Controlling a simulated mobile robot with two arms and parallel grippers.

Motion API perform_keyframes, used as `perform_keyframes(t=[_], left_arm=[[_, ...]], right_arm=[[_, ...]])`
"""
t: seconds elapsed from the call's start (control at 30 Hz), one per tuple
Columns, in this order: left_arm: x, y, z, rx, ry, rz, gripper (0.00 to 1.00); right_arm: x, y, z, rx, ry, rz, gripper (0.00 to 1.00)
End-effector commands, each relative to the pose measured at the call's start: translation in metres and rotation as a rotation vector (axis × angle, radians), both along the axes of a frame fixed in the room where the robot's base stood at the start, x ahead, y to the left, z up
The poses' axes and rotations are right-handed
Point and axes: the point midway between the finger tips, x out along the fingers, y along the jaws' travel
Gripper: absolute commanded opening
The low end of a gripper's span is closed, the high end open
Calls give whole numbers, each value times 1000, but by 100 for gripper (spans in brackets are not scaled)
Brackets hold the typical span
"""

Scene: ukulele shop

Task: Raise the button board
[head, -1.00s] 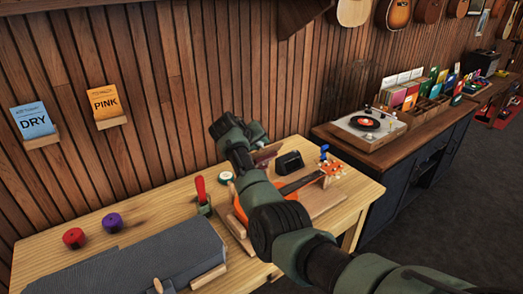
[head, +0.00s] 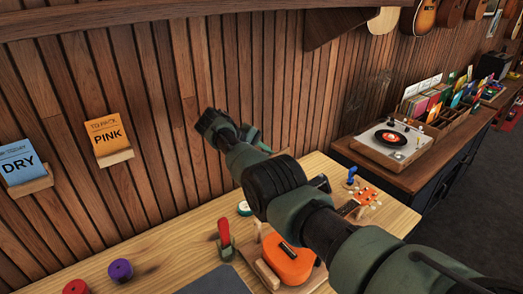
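I cannot make out a button board with certainty in the head view. My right arm comes in from the lower right and reaches over the workbench (head: 180,245) towards the slatted wall. Its far end bends back, and its fingers are hidden behind my own arm links, so I cannot tell whether the gripper is open or shut. A small brown edge (head: 284,152) shows just behind the arm; I cannot tell what it belongs to or whether it is held. My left gripper is out of view.
An orange ukulele (head: 288,266) lies on the bench, partly under my arm. A red-handled tool (head: 223,232) stands beside it. Red (head: 75,287) and purple (head: 120,270) round pieces are at the left. A record player (head: 390,146) is on the cabinet. DRY (head: 18,166) and PINK (head: 108,138) cards sit on wall ledges.

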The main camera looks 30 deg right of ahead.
Motion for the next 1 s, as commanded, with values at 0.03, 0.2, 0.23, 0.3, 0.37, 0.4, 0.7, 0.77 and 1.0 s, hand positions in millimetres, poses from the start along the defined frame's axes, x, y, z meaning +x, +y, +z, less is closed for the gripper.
perform_keyframes(t=[0.03, 0.2, 0.23, 0.3, 0.37, 0.4, 0.7, 0.77, 1.0], left_arm=[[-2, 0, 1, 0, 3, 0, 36], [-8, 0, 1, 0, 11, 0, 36], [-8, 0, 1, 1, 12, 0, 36], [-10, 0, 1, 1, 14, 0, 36], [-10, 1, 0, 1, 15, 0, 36], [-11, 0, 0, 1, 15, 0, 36], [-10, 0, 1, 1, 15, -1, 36], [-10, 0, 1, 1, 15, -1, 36], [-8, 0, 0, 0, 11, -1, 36]], right_arm=[[-2, -1, -1, -2, 10, 0, 0], [-4, -1, -2, -3, 22, 0, 0], [-4, -1, -3, -3, 23, -1, 0], [-5, -1, -3, -3, 25, -1, 0], [-5, -1, -3, -3, 25, -1, 0], [-5, -1, -3, -3, 25, -1, 0], [-5, 0, -3, -2, 24, -1, 50], [-4, 0, -3, -2, 23, -1, 50], [-3, 6, 4, -2, 20, 2, 50]])
